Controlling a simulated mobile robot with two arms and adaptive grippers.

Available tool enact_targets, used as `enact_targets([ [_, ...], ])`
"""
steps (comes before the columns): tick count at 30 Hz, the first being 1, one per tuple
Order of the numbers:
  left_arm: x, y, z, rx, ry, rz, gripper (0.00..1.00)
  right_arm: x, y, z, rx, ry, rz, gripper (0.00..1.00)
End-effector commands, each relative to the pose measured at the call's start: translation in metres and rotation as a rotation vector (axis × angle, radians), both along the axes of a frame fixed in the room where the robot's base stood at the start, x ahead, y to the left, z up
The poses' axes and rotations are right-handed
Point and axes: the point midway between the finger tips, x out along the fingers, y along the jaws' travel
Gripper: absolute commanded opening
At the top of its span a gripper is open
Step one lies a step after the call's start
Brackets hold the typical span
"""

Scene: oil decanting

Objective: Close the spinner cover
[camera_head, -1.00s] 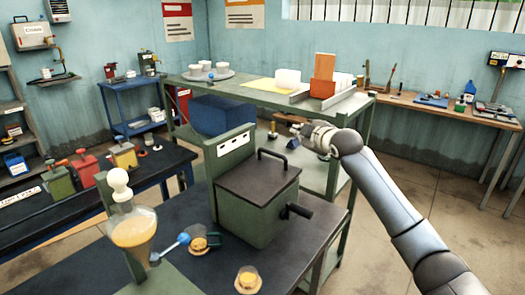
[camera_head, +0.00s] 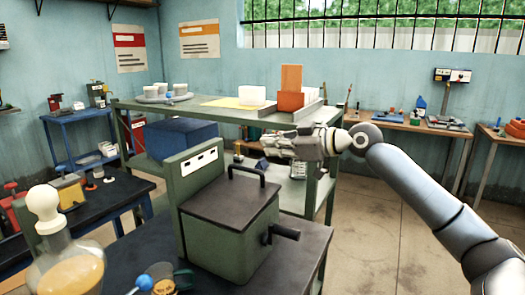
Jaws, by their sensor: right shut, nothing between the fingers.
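The spinner is a green box (camera_head: 222,248) on the dark table, with a green back panel (camera_head: 198,165) bearing white labels. Its dark cover (camera_head: 225,205) lies flat across the top of the box and looks down. A black bar handle (camera_head: 250,169) stands on the cover. A dark crank (camera_head: 284,232) sticks out of the right side. My right gripper (camera_head: 266,143) is shut and empty, pointing left. It appears above and slightly right of the handle, apart from it; the depth between them is hard to judge. My left gripper is out of view.
A flask of yellow liquid (camera_head: 68,272) with a white stopper stands at the lower left. A small amber jar (camera_head: 164,286) sits near the box. A green shelf (camera_head: 215,112) with a blue box (camera_head: 182,137) is behind. Open floor (camera_head: 375,235) lies to the right.

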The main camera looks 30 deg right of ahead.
Motion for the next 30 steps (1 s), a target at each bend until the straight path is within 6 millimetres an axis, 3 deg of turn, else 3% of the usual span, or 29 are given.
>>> enact_targets([
  [12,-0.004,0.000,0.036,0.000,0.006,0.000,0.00,0.076,0.039,-0.017,0.001,0.001,0.001,0.00],
  [15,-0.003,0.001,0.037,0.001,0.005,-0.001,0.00,0.075,0.031,-0.038,-0.003,0.004,-0.002,0.00],
  [19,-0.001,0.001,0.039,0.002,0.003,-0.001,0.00,0.077,0.029,-0.051,0.000,0.002,-0.001,0.00],
  [30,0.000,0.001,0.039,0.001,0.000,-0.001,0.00,0.077,0.027,-0.058,-0.001,-0.001,-0.001,0.00],
])
